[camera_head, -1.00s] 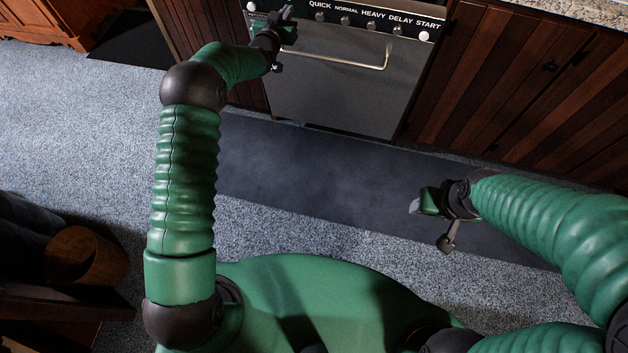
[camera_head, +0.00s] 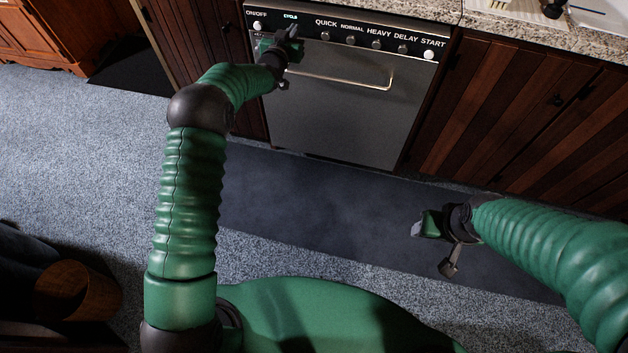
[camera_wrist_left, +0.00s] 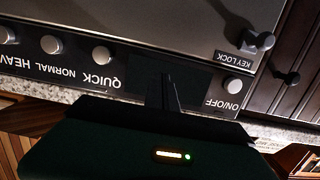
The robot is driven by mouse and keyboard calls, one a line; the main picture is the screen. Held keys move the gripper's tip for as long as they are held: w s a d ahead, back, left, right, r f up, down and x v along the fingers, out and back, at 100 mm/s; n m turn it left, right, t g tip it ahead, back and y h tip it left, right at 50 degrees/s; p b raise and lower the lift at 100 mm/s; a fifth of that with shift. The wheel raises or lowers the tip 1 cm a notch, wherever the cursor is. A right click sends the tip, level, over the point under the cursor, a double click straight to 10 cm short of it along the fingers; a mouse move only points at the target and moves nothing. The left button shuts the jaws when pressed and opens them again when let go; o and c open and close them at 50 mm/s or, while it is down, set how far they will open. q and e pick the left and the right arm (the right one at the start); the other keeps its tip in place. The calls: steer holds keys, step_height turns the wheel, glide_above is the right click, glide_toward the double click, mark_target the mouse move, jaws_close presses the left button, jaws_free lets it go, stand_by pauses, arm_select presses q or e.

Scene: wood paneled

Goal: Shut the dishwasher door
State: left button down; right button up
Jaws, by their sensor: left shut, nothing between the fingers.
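The dishwasher door (camera_head: 338,122) is a grey metal front that stands upright, flush with the cabinets, with a bar handle (camera_head: 345,82) across its upper part. Above it is a black control panel (camera_head: 350,31) with white labels and round knobs. My left gripper (camera_head: 294,32) is shut and empty at the panel's left part, near the ON/OFF and CYCLE labels. In the left wrist view its fingers (camera_wrist_left: 165,92) are together in front of the panel, beside QUICK; contact cannot be told. My right gripper (camera_head: 432,243) is low at the right, over the dark mat, apart from the dishwasher.
Striped wooden cabinets (camera_head: 500,115) stand right of the dishwasher under a granite counter (camera_head: 530,27). A dark mat (camera_head: 310,205) lies on the carpet in front. A brown round object (camera_head: 78,290) is at the lower left. The floor before the door is clear.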

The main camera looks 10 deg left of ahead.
arm_select(q)
steer(key=shift+s+a+f, duration=0.1)
steer(key=shift+s+f, duration=0.15)
steer(key=shift+s, duration=0.65)
steer(key=shift+s+f, duration=0.25)
steer(key=shift+s, duration=0.65)
steer(key=shift+s+a+f, duration=0.1)
steer(key=shift+s+f, duration=0.15)
steer(key=shift+s, duration=0.65)
steer(key=s+r+p, duration=0.2)
steer(key=s+p, duration=0.1)
steer(key=s, duration=1.3)
steer(key=shift+s+a+r, duration=0.25)
steer(key=shift+s+a, duration=0.05)
